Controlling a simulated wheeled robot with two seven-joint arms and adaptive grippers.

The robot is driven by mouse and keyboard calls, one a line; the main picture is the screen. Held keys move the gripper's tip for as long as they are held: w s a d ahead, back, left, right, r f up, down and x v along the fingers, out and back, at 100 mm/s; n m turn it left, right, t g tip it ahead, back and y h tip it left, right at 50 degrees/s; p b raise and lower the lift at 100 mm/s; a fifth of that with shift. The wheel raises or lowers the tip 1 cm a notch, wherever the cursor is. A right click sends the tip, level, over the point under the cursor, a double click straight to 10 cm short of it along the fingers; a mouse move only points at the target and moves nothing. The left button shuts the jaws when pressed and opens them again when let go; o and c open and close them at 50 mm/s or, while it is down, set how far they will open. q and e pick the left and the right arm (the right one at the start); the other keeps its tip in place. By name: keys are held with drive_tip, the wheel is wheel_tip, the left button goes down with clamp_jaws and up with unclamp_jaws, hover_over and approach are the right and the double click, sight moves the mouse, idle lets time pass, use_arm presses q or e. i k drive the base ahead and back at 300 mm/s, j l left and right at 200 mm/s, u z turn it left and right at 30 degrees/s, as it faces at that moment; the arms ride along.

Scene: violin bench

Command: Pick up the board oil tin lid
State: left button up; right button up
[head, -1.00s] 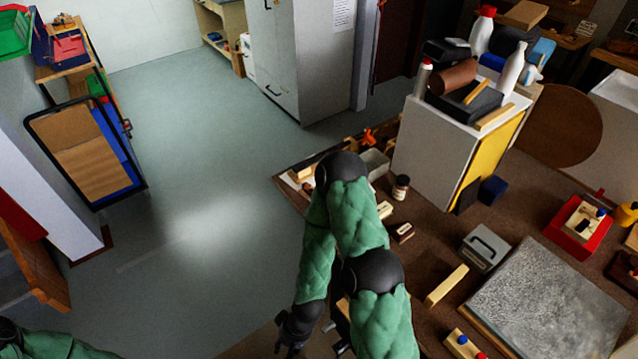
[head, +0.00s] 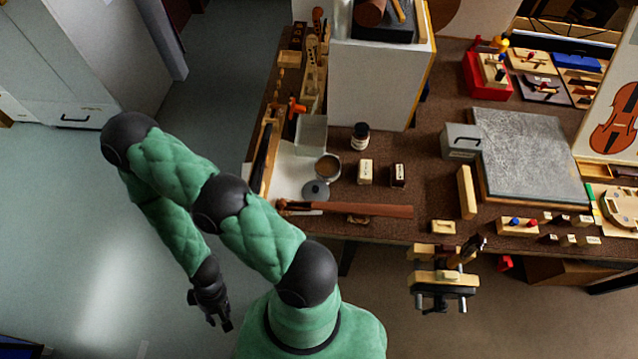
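A grey round lid (head: 316,190) with a small dark knob lies on the left part of the bench, apparently the board oil tin lid. An open round tin (head: 328,167) with brownish contents stands just behind it, uncovered.
A long brown fingerboard-like piece (head: 350,209) lies just in front of the lid. A dark jar (head: 360,136) and a clear bin (head: 311,134) stand behind. Small labelled blocks (head: 366,171) lie to the right. A vise (head: 440,278) juts from the bench's front edge.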

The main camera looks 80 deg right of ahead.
sight(316, 190)
drive_tip(key=i+z, duration=0.1)
drive_tip(key=z, duration=0.35)
drive_tip(key=i+z, duration=0.1)
drive_tip(key=z, duration=0.35)
drive_tip(key=j+z, duration=0.1)
drive_tip(key=z, duration=0.3)
drive_tip(key=i+j+z, duration=0.15)
drive_tip(key=z, duration=0.3)
